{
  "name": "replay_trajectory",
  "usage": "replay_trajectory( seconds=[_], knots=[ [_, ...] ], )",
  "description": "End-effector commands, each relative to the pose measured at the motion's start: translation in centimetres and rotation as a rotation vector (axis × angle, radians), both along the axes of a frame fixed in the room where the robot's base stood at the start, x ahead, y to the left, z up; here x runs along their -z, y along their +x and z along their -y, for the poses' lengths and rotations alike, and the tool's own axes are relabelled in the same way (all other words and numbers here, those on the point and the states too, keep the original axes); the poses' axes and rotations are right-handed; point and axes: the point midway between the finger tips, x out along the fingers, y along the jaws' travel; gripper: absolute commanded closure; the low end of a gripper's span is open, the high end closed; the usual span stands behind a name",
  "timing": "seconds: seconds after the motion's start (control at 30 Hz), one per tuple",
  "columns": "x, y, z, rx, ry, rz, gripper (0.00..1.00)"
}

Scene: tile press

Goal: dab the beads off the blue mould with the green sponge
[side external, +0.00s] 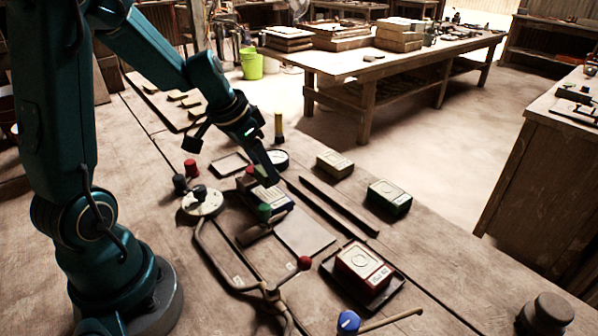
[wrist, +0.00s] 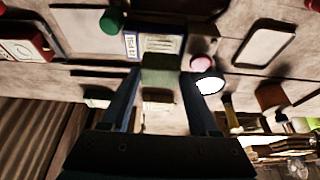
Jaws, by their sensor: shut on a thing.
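My gripper (side external: 266,170) reaches down over the press in the side view. In the wrist view its two blue fingers (wrist: 160,76) are shut on the green sponge (wrist: 160,68), which spans the gap between the fingertips. The blue mould (side external: 272,196) is a small block with a pale top and blue side, just below and beside the fingertips. In the wrist view the blue mould (wrist: 158,44) lies right beyond the sponge. I cannot tell whether sponge and mould touch. Beads on the mould are too small to make out. The sponge is not distinct in the side view.
A green knob (side external: 264,211) and a red knob (side external: 249,171) flank the mould. A dial gauge (side external: 278,159) stands behind. A red mould (side external: 362,265), a green mould (side external: 388,197) and a yellowish mould (side external: 335,163) stand to the right. A lever frame (side external: 230,265) lies in front.

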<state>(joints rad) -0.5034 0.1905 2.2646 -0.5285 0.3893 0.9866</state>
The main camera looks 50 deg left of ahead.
Motion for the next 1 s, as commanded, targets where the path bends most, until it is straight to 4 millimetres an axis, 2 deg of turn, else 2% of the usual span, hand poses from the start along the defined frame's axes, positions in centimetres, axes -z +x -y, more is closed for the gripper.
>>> replay_trajectory(
  seconds=[0.5, 0.9, 1.0],
  knots=[
    [-3.9, 0.0, 0.0, 0.0, 0.002, 0.003, 0.83],
    [-4.3, 0.0, 0.0, 0.001, 0.001, 0.0, 0.83],
    [-4.8, 0.3, 0.7, 0.025, 0.002, 0.002, 0.83]
  ],
)
